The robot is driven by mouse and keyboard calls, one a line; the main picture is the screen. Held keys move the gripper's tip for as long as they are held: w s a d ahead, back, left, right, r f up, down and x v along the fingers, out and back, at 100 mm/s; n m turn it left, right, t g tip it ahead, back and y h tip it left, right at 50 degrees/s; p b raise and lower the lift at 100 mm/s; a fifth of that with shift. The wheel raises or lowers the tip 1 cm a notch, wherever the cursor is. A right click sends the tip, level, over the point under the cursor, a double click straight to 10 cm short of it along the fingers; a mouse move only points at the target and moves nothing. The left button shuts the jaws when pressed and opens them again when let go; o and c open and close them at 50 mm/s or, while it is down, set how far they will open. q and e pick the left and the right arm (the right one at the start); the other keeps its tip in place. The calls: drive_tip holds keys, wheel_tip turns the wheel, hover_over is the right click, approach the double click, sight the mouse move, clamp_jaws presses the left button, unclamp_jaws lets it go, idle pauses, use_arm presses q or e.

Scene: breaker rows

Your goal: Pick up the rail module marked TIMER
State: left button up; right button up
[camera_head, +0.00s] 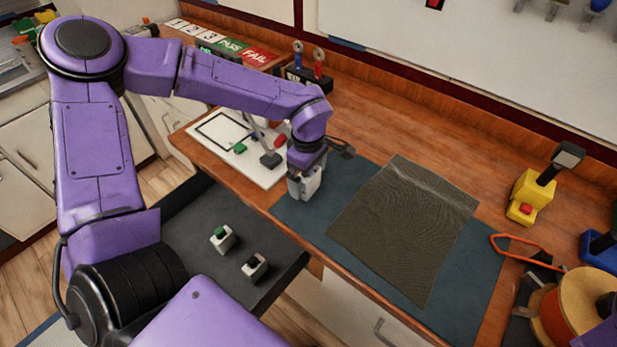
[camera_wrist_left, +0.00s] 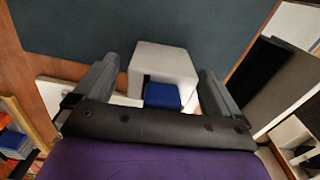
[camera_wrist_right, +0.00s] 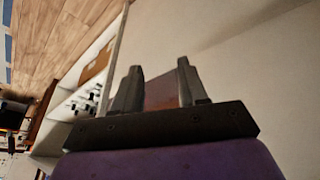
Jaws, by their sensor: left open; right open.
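My left gripper (camera_head: 303,192) is low over the front edge of the blue-green mat (camera_head: 290,212). In the left wrist view a white rail module with a blue part (camera_wrist_left: 163,95) sits between the open fingers of my left gripper (camera_wrist_left: 165,90). I cannot tell whether the fingers touch it. Two more white modules stand on the dark grey surface in front: one with a green top (camera_head: 221,238) and one with a black top (camera_head: 254,266). No TIMER marking is readable on any of them. My right gripper (camera_wrist_right: 160,88) is open, away from the bench.
A dark mesh sheet (camera_head: 405,225) lies on the mat. A white board (camera_head: 215,140) with green and red parts lies to the left. A yellow device (camera_head: 530,195), an orange loop (camera_head: 520,246) and a spool (camera_head: 580,308) are at the right. The wooden bench behind the mat is mostly clear.

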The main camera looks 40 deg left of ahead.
use_arm(q)
drive_tip(key=c, duration=1.1)
